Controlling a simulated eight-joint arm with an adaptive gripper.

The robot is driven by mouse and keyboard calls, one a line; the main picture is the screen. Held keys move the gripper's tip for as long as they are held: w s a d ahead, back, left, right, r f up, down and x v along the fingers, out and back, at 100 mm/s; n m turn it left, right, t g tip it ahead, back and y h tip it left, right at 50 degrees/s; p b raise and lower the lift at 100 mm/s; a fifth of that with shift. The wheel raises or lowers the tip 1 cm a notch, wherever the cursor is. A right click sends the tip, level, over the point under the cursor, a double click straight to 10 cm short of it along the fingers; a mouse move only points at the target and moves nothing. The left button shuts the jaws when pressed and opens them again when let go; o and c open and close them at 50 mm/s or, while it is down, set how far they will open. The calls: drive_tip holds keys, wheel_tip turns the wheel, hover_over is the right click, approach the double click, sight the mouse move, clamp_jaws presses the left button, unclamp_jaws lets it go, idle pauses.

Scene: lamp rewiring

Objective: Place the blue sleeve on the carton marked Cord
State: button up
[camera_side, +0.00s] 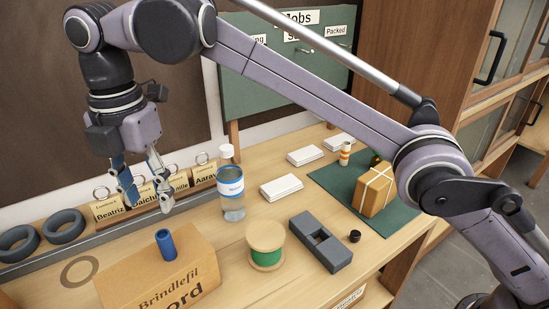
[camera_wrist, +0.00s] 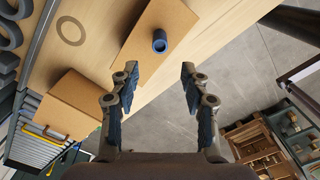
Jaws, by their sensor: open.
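The blue sleeve (camera_side: 166,245) stands upright on top of the carton marked Cord (camera_side: 130,282), at the lower left of the side view. In the wrist view the sleeve (camera_wrist: 160,41) shows its open end, near the edge of the brown carton top (camera_wrist: 150,20). My gripper (camera_side: 148,198) is open and empty, with its fingers pointing down above and a little behind the sleeve in the side view. In the wrist view my gripper (camera_wrist: 160,74) has its fingertips spread apart, with the sleeve beyond them and touching neither finger.
A water bottle (camera_side: 231,187), a green wire spool (camera_side: 266,246) and a grey block (camera_side: 320,243) stand right of the carton. Name cards (camera_side: 108,208) and dark rings (camera_side: 64,227) lie behind. Another carton (camera_wrist: 65,106) shows in the wrist view.

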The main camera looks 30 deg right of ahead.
drive_tip(key=w+d+r+m+t+y, duration=0.1)
drive_tip(key=d+r+m+t, duration=0.1)
drive_tip(key=d+m, duration=0.65)
drive_tip(key=w+d+r+m+t, duration=0.15)
drive_tip(key=d+m, duration=0.25)
drive_tip(key=d, duration=1)
drive_tip(key=s+d+f+m+t, duration=0.2)
drive_tip(key=s+d+f+m, duration=0.5)
drive_tip(key=d+f, duration=0.1)
drive_tip(key=s+d+f+m+t+h, duration=0.1)
drive_tip(key=s+d+f+m, duration=0.6)
drive_tip(key=d, duration=0.4)
drive_tip(key=shift+s+d+f+t, duration=0.3)
drive_tip(key=shift+s+f+t, duration=0.05)
drive_tip(key=shift+s+f, duration=0.25)
